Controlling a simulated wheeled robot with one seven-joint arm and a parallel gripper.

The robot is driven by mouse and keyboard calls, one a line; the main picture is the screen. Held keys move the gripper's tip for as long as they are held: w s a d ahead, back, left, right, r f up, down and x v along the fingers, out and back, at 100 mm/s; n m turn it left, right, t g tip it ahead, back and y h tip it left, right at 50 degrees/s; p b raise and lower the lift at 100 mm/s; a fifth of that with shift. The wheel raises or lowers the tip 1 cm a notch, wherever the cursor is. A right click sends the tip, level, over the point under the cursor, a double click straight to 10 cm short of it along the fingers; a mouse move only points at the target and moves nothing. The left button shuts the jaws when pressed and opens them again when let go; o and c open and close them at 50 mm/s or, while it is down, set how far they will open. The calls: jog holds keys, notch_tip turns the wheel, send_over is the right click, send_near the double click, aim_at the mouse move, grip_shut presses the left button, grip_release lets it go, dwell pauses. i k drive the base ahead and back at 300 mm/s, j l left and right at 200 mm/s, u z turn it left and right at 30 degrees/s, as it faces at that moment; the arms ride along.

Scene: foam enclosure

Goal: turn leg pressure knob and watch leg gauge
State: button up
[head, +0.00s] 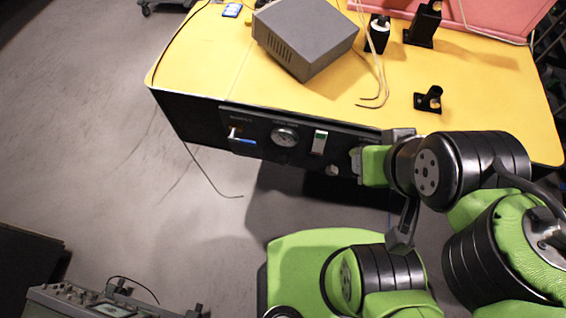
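A dark control panel (262,128) is set in the front side of the yellow-topped table. A round, pale-faced gauge (285,136) sits on it; its labels and reading are too small to make out, so I cannot tell whether it is the leg gauge. A small pale round part (332,170) shows low on the panel's right side. I cannot identify the leg pressure knob; my arm hides the panel's right end. My gripper (368,165) is at that end, close to the panel. Its fingertips are not clear, and I cannot tell whether it touches or holds anything.
A grey box (305,36), black holders (428,99) and cables lie on the tabletop (480,95). An instrument (95,300) stands lower left. The left floor is largely clear.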

aim_at(284, 160)
jog(key=k+j+u, duration=0.1)
jog(key=u, duration=0.35)
jog(key=j+u, duration=0.15)
jog(key=u, duration=0.3)
jog(key=k+j+u, duration=0.1)
jog(key=u, duration=0.3)
jog(key=j+u, duration=0.3)
jog(key=u, duration=0.15)
jog(key=j+u, duration=0.15)
jog(key=u, duration=0.3)
